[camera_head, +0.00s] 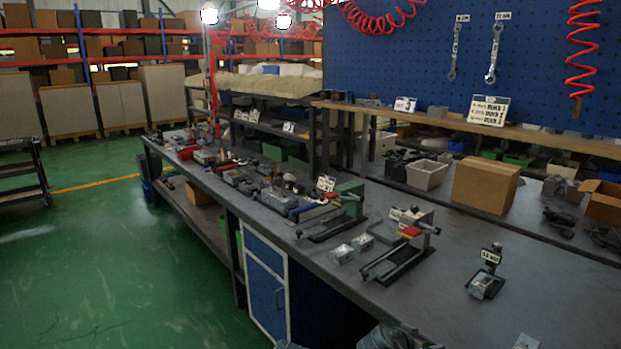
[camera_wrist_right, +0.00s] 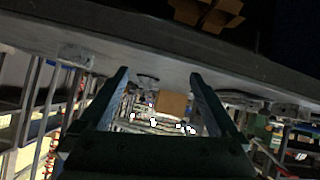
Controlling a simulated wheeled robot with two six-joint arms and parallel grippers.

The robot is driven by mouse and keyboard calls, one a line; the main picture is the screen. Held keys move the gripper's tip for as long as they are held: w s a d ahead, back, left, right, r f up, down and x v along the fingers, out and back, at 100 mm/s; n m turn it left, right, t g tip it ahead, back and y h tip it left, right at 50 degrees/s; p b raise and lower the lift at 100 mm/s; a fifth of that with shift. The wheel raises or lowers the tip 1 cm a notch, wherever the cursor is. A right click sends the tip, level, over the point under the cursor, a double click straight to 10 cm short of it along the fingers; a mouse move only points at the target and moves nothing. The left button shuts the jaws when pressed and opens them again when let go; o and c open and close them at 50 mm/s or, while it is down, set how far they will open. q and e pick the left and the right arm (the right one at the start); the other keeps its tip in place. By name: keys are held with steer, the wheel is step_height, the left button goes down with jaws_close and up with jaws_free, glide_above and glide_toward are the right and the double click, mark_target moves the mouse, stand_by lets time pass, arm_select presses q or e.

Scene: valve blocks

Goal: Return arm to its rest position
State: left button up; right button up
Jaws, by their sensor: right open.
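My right gripper (camera_wrist_right: 158,78) shows in the right wrist view with its two dark fingers spread wide and nothing between them. A pale band like a bench edge (camera_wrist_right: 160,62) runs across beyond the fingertips. In the head view, grey parts that look like mine show at the bottom edge, but no gripper jaws can be made out. My left gripper is not in view. On the grey workbench (camera_head: 300,250) stand two clamp-like fixtures (camera_head: 395,250) (camera_head: 335,218), and two small metal blocks (camera_head: 352,248) lie between them. A smaller labelled stand (camera_head: 487,275) is at the right.
Tools and parts crowd the bench's far left end. A cardboard box (camera_head: 486,184) and a white bin (camera_head: 427,173) stand on the surface behind. A blue pegboard (camera_head: 420,60) holds wrenches. The bench's front right is largely clear, and green floor (camera_head: 110,270) lies open at left.

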steer(key=s+a+f+n+g+y, duration=0.4)
steer(key=s+a+n, duration=0.3)
steer(key=a, duration=0.4)
steer(key=s+a+f+n+g+y, duration=0.3)
steer(key=s+a+f+n, duration=0.2)
steer(key=s+a, duration=0.45)
step_height(320, 180, up, 12)
steer(key=w+p, duration=0.1)
steer(key=p, duration=1.1)
steer(key=shift+w+a, duration=0.25)
steer(key=shift+a, duration=0.1)
steer(key=shift+f, duration=0.1)
